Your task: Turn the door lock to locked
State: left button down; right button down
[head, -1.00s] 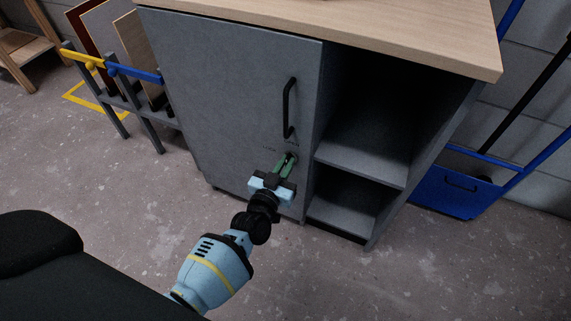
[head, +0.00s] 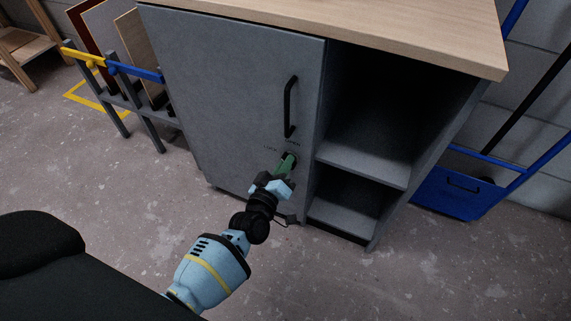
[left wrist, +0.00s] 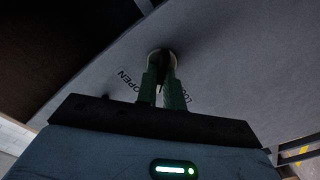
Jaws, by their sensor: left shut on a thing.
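The door lock (head: 291,156) is a small round fitting low on the grey cabinet door (head: 235,110), below the black handle. My left gripper (head: 287,163) reaches it from the lower left, with green fingers shut on the lock's knob. In the left wrist view the lock (left wrist: 162,60) is a pale-rimmed disc between the fingertips (left wrist: 161,80), which hide most of its knob. The words OPEN and LOCK are printed on the door on either side of the fingers. The knob's exact angle cannot be told. My right gripper is not in view.
The black door handle (head: 290,107) stands just above the lock. Open shelves (head: 362,164) are to the right, under a wooden top (head: 400,30). The floor in front is clear.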

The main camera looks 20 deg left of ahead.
pick_arm(q)
jog(key=n, duration=0.3)
jog(key=n+b, duration=0.1)
jog(key=n, duration=0.2)
jog(key=n+b, duration=0.1)
jog(key=n, duration=0.2)
jog(key=shift+f, duration=0.3)
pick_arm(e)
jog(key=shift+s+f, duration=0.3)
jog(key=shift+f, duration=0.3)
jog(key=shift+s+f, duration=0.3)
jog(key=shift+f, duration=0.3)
pick_arm(q)
jog(key=shift+n, duration=0.3)
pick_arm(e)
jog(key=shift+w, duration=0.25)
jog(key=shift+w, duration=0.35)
pick_arm(q)
jog(key=c, duration=1.5)
grip_release()
jog(key=shift+a, duration=0.1)
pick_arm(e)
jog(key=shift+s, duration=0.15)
